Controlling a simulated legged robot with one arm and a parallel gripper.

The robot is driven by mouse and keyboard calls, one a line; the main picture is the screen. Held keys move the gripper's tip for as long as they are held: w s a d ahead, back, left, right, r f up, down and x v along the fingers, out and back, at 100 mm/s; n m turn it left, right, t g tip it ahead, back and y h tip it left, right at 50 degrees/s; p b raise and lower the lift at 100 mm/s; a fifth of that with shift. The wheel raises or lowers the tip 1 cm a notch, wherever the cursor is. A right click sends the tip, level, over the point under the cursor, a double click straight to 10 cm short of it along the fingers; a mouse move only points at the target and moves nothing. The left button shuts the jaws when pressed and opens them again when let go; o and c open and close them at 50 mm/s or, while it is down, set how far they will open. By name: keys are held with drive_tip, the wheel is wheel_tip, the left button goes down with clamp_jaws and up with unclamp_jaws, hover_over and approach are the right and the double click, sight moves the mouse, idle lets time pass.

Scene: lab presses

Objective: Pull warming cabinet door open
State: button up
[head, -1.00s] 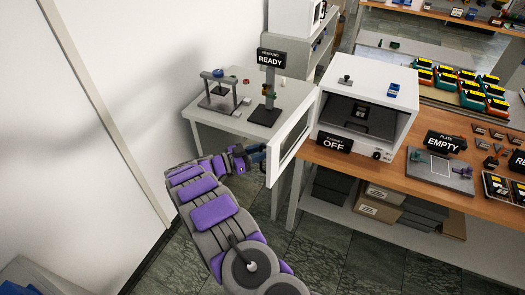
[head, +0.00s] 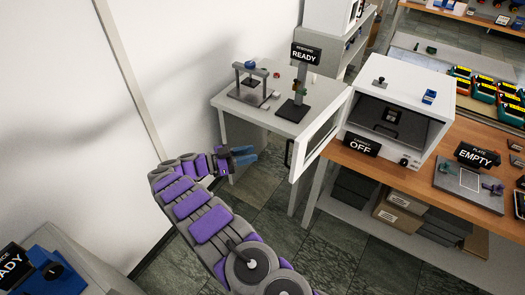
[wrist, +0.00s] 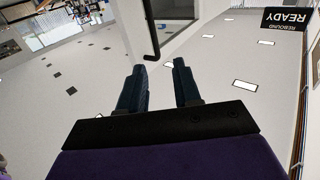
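The white warming cabinet (head: 424,82) stands on the wooden bench, its dark inside exposed. Its door (head: 318,138) is swung wide open toward the left, with a black handle (head: 288,153) on its outer side. My gripper (head: 246,157) is left of the door and apart from the handle. In the wrist view my gripper (wrist: 159,68) has two dark blue fingers with a clear, empty gap between them. A black bar that looks like the handle (wrist: 150,32) shows beyond the fingertips. A sign reading "CABINET OFF" (head: 361,145) stands before the cabinet.
A grey table (head: 230,102) with a small press (head: 250,84) and a "REBOUND READY" sign (head: 306,54) stands behind the door. A plate fixture (head: 468,187) is on the bench at right. Floor is free between my arm and the bench.

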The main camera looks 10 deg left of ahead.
drive_tip(key=shift+v, duration=2.1)
drive_tip(key=shift+d, duration=0.15)
